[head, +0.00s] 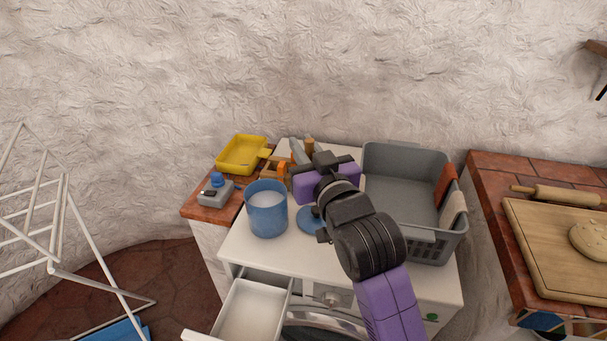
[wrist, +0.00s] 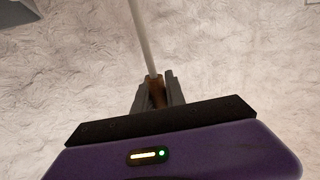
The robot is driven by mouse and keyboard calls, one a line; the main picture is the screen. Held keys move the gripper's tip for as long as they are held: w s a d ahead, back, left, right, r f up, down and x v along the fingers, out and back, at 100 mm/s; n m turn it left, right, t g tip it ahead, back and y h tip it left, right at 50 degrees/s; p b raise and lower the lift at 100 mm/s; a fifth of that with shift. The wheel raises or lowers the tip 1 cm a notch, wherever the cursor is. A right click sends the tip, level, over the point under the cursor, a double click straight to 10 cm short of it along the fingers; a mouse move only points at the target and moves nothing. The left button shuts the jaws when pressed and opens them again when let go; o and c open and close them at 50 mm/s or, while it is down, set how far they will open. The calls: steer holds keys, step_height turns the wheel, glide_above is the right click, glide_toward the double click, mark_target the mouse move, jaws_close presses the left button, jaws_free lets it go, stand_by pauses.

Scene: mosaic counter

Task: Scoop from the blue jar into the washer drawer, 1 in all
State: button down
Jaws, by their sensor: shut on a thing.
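The blue jar (head: 266,222) stands upright on the white washer top (head: 245,245), left of my arm, with white contents (head: 266,198) inside. The washer drawer (head: 252,311) is pulled open at the front left; its visible inside is white, and I cannot tell whether anything lies in it. My gripper (head: 305,150) is raised behind and right of the jar. In the wrist view my gripper (wrist: 158,90) is shut on a brown handle (wrist: 156,92) with a thin pale rod (wrist: 143,40). The rod's far end is out of that view, so the scoop's bowl is not visible.
A grey basket (head: 400,178) with cloths stands right of my arm. A blue round base (head: 311,220) is partly hidden behind my arm. A yellow tray (head: 242,155) and a grey box with a blue knob (head: 215,193) stand left. A white drying rack (head: 65,220) stands far left.

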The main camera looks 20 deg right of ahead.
steer(key=w+a+r+p, duration=0.1)
steer(key=w+a+r, duration=0.15)
steer(key=r, duration=0.25)
steer(key=w+a+f+p, duration=0.2)
steer(key=w+a+f, duration=0.3)
steer(key=w, duration=0.4)
step_height(320, 180, down, 12)
steer(key=b, duration=1)
steer(key=shift+s+r, duration=0.15)
steer(key=shift+s, duration=0.1)
steer(key=shift+r, duration=0.1)
step_height(320, 180, up, 10)
steer(key=p, duration=0.7)
stand_by(0.7)
steer(key=shift+r, duration=0.1)
stand_by(0.4)
